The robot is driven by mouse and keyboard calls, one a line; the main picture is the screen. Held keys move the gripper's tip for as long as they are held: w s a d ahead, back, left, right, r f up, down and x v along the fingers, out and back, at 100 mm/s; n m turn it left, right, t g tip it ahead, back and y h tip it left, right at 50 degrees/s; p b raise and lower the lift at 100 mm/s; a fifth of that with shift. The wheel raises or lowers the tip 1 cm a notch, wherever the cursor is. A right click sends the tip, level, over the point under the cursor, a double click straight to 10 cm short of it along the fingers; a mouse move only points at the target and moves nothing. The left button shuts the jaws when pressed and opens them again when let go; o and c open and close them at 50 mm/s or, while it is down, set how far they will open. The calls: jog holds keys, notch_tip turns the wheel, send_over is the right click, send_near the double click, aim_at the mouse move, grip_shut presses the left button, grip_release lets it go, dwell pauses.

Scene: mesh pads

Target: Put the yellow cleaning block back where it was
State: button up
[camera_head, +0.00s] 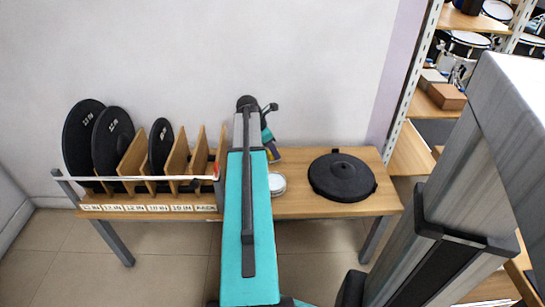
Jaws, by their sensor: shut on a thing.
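My gripper (272,153) shows only in part, small and dark, just right of my teal arm above the wooden bench. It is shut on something. A small yellow-orange patch shows at its tips and looks like the yellow cleaning block (275,158), mostly hidden. I cannot tell whether the block touches the bench. A wooden rack (178,155) with upright dividers stands on the bench's left part. Round black pads (80,140) stand in several of its slots. Its slots at the right end look empty, partly hidden by my arm. A label strip (150,208) runs along its front.
A round white tin (277,184) sits on the bench (300,207) just right of my arm. A round black pad (342,177) lies flat farther right. A thin white rail (130,178) crosses the rack's front. Shelves with drums (468,45) stand at the right.

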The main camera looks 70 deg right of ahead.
jog(key=shift+f, duration=0.65)
jog(key=shift+f, duration=0.1)
jog(key=o, duration=0.9)
jog(key=p+v, duration=0.3)
jog(key=v, duration=0.9)
